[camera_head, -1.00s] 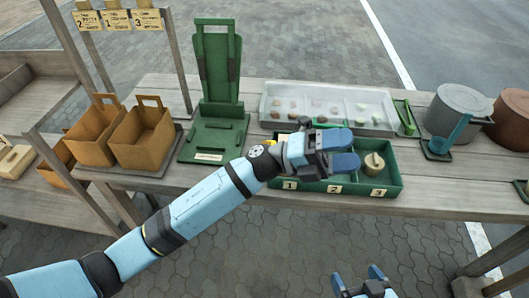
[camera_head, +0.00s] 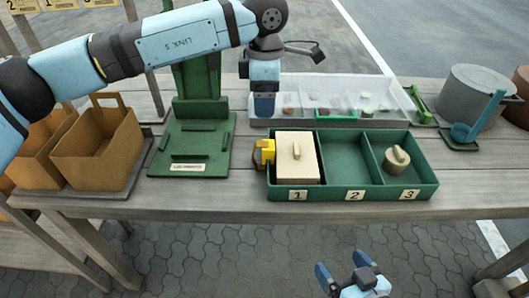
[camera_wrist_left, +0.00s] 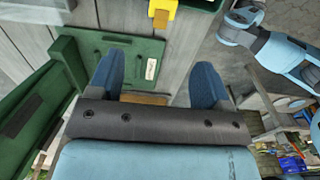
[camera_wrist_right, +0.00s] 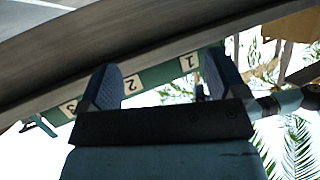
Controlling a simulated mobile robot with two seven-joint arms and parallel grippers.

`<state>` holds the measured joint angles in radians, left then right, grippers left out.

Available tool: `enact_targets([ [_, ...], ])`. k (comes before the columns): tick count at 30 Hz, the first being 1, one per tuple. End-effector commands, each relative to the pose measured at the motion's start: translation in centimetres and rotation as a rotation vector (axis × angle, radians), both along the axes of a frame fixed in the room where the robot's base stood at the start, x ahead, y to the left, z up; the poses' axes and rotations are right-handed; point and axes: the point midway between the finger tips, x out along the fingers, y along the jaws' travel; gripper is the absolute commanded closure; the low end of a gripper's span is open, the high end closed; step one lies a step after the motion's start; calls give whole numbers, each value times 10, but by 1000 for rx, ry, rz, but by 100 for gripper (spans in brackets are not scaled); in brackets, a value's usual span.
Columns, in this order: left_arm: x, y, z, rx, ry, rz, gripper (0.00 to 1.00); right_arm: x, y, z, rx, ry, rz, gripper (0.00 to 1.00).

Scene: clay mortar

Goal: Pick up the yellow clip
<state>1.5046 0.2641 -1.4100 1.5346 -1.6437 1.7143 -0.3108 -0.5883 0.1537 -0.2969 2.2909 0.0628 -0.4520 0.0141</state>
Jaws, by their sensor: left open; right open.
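The yellow clip (camera_head: 262,153) sits at the left wall of the green tray (camera_head: 375,193), beside compartment 1. It also shows at the top edge of the left wrist view (camera_wrist_left: 163,8). My left gripper (camera_head: 264,105) points down behind the clip, apart from it. In the left wrist view its two blue fingers (camera_wrist_left: 157,75) are spread with nothing held between them. My right gripper (camera_head: 342,266) is open and empty in front of the table, below its edge; the right wrist view also shows its spread fingers (camera_wrist_right: 162,72).
Compartment 1 holds a cream lidded block (camera_head: 297,160), compartment 3 a round clay piece (camera_head: 397,160); compartment 2 is empty. A green press (camera_head: 190,140) stands left, then cardboard baskets (camera_head: 98,148). Behind are a clear tray (camera_head: 385,90) and a grey pot (camera_head: 472,97).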

Motion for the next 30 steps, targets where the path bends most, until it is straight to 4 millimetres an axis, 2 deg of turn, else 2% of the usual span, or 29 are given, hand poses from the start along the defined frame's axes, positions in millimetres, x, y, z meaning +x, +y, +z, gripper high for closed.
enact_targets([
  [5,0,0,-23,0,1,0,28,3,3,5,16,-30,6,10],
  [12,-1,0,-71,-2,4,0,28,8,10,20,57,-101,16,10],
  [20,-1,0,-92,-3,3,0,28,10,14,27,82,-135,22,10],
  [25,-1,0,-118,-2,4,0,28,10,19,31,112,-170,27,10],
  [30,-1,0,-135,-4,3,1,28,14,23,53,145,-242,38,10],
])
